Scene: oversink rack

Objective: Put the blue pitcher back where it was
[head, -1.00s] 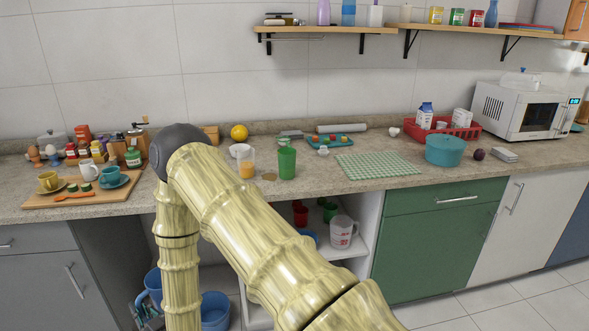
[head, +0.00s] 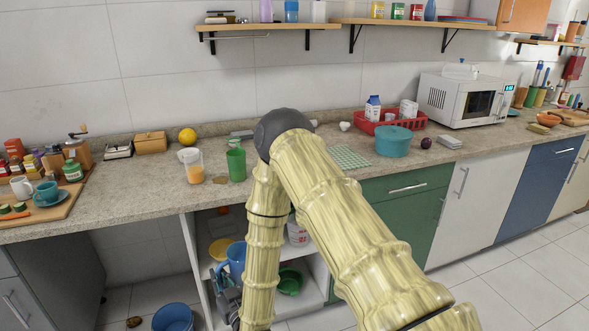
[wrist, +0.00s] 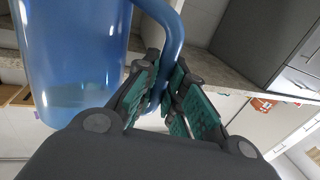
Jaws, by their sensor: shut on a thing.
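The blue pitcher (head: 237,263) hangs in my gripper (head: 228,292), below counter height, at the front of the open shelf unit (head: 193,258). In the head view my arm partly covers the pitcher. In the wrist view the translucent blue pitcher (wrist: 75,60) fills the upper left, with its curved handle between the green-padded fingers of my gripper (wrist: 165,88). The fingers are shut on that handle. Whether the pitcher touches the shelf unit cannot be told.
The shelf unit holds a yellow bowl (head: 220,248), a green bowl (head: 290,282) and a measuring cup (head: 298,235), partly behind my arm. A blue bucket (head: 172,318) stands on the floor at left.

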